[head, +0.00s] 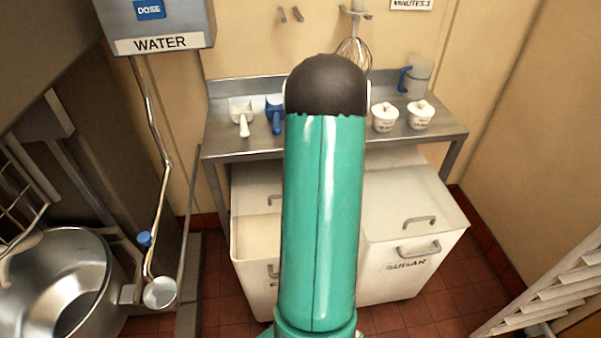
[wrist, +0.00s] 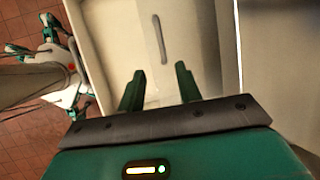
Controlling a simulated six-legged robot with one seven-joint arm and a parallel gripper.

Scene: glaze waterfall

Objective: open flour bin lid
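The flour bin (head: 243,268) stands under the steel table, left of the sugar bin; my arm covers its right part and most of its label. Its lid (head: 250,183) has a grey handle (head: 273,200) and sits toward the back. In front of it a cream, recessed area shows inside the rim, so the bin looks partly open. In the wrist view the lid's handle (wrist: 160,38) lies beyond the fingertips, apart from them. My gripper (wrist: 158,80) is open with nothing between its fingers. In the head view my arm hides it.
The sugar bin (head: 405,262) stands close on the right, its lid forward. The table (head: 340,145) above holds scoops (head: 241,115), lidded pots (head: 420,115) and a jug (head: 415,78). A steel bowl (head: 55,285) and water pipe (head: 160,200) are left; a slatted rack (head: 555,300) is right.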

